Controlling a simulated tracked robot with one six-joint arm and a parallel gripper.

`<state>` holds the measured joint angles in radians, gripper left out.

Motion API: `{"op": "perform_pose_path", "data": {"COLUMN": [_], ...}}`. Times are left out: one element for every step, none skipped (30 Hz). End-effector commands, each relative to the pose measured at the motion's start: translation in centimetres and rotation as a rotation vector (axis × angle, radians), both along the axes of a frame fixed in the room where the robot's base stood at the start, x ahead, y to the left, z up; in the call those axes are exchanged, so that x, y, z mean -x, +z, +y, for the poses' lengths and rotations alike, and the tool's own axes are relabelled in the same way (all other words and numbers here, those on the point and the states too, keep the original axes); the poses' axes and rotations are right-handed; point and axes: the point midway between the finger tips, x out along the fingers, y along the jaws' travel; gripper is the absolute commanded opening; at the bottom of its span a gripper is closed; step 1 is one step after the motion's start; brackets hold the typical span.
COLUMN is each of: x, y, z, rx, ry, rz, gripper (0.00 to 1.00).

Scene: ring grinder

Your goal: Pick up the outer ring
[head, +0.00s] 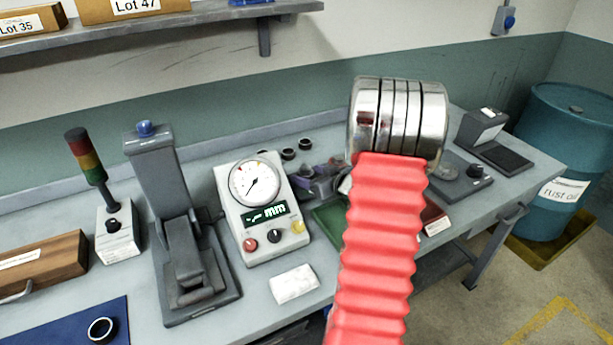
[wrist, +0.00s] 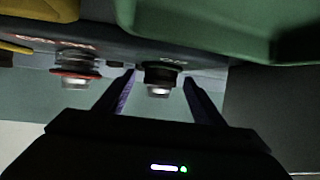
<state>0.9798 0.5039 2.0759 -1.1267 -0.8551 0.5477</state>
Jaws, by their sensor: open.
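A small dark ring (head: 101,329) lies on the blue mat (head: 60,325) at the lower left of the head view. More small dark rings (head: 289,154) stand at the back of the bench, behind the gauge box. I cannot tell for sure which one is the outer ring. My gripper (wrist: 159,82) is open in the wrist view, its two fingers apart. A dark round part with a shiny end (wrist: 160,78) shows between the fingers in the picture; nothing is seen gripped.
The gauge box (head: 262,215) with knobs stands mid-bench, beside a grey press-like fixture (head: 180,235) and a signal tower (head: 85,155). A green tray (head: 328,221) is partly hidden by my arm. A white card (head: 293,284) lies in front. A blue drum (head: 575,130) stands right.

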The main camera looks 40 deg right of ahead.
Motion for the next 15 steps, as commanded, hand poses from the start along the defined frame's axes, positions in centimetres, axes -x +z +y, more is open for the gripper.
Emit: {"op": "perform_pose_path", "data": {"x": [-0.08,-0.08,-0.07,-0.06,-0.06,-0.06,-0.07,-0.07,-0.07,-0.06,-0.07,-0.06,-0.06,-0.06,-0.06], "y": [-0.02,-0.02,-0.01,0.0,0.0,0.0,0.0,0.0,0.0,0.0,0.0,0.0,0.0,0.0,0.0], "z": [0.0,-0.01,-0.01,-0.01,0.0,0.0,0.01,0.01,0.01,0.01,0.02,0.02,0.02,0.02,0.03], "rx": [0.0,0.0,0.0,0.0,0.0,0.0,0.0,0.0,0.0,0.0,0.0,0.0,0.0,0.0,0.0], "ry": [0.0,0.0,0.0,0.0,0.0,0.0,0.0,0.0,0.0,0.0,0.0,0.0,0.0,0.0,0.0], "rz": [0.0,0.0,0.0,0.0,0.0,0.0,0.0,0.0,0.0,0.0,0.0,0.0,0.0,0.0,0.0], "gripper": [0.62,0.62,0.62,0.62,0.62,0.62,0.62,0.62,0.62,0.62,0.62,0.62,0.62,0.62,0.62]}}
